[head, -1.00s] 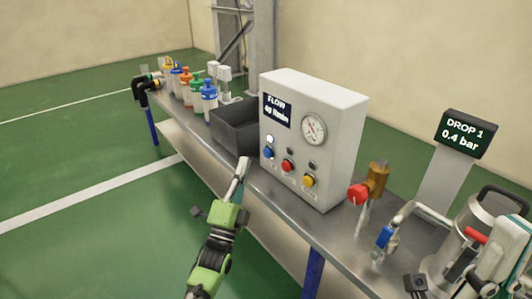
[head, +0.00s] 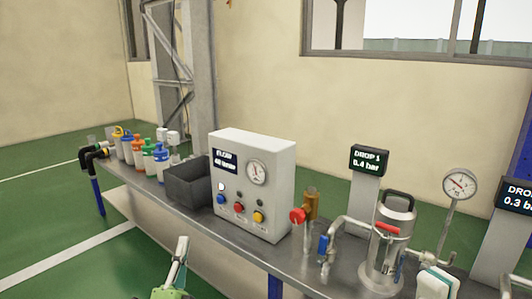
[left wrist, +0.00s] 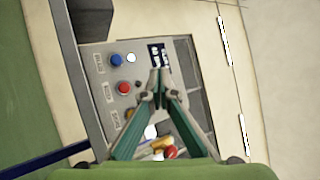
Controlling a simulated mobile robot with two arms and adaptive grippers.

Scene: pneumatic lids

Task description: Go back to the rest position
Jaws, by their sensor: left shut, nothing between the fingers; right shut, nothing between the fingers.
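My left gripper (head: 181,252) is at the bottom of the head view, in front of the bench. Its fingers are shut and empty, and they point up toward the bench. In the left wrist view the closed fingertips (left wrist: 160,80) overlap the flow control box (left wrist: 105,62) behind them. The flow control box (head: 235,190) stands on the bench (head: 185,212), with a gauge, a display and blue, red and yellow buttons. My left gripper appears apart from it. My right gripper is not in the head view.
A dark open bin (head: 187,185) stands left of the box, with several coloured bottles (head: 148,158) beyond it. To the right are a brass valve with a red knob (head: 298,215), a metal canister (head: 388,240) and a DROP 1 display (head: 369,160). Green floor (head: 60,220) is clear at left.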

